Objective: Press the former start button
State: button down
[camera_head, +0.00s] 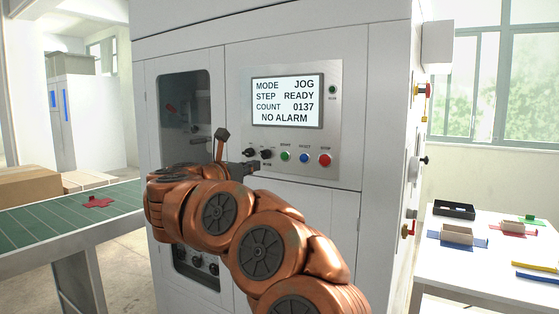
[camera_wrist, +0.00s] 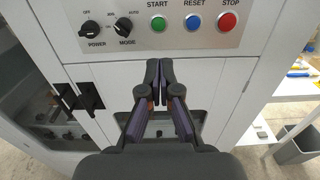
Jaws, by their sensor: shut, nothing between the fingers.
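The green start button (camera_head: 285,156) is on the control panel (camera_head: 333,150) of the white machine, left of the blue reset button (camera_head: 304,158) and red stop button (camera_head: 324,160). In the wrist view the start button (camera_wrist: 158,24) shows whole under its START label. My gripper (camera_head: 252,167) is shut and empty, left of and slightly below the button in the head view. In the wrist view its closed fingertips (camera_wrist: 159,66) appear below the button, with a visible gap between them. The screen (camera_head: 287,101) reads MODE JOG, STEP READY, COUNT 0137, NO ALARM.
Black power (camera_wrist: 91,28) and mode (camera_wrist: 124,26) knobs sit left of the start button. A black door handle (camera_wrist: 91,96) sticks out at the left. A green conveyor (camera_head: 60,218) stands left; a white table (camera_head: 470,265) with trays stands right.

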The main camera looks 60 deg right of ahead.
aim_at(284, 156)
jog(key=d+p, duration=0.1)
jog(key=d, duration=0.3)
jog(key=d+p, duration=0.2)
jog(key=d, duration=0.3)
jog(key=d+p, duration=0.1)
jog(key=d, duration=0.4)
jog(key=shift+w+r, duration=0.1)
jog(key=shift+w, duration=0.25)
jog(key=shift+w, duration=0.1)
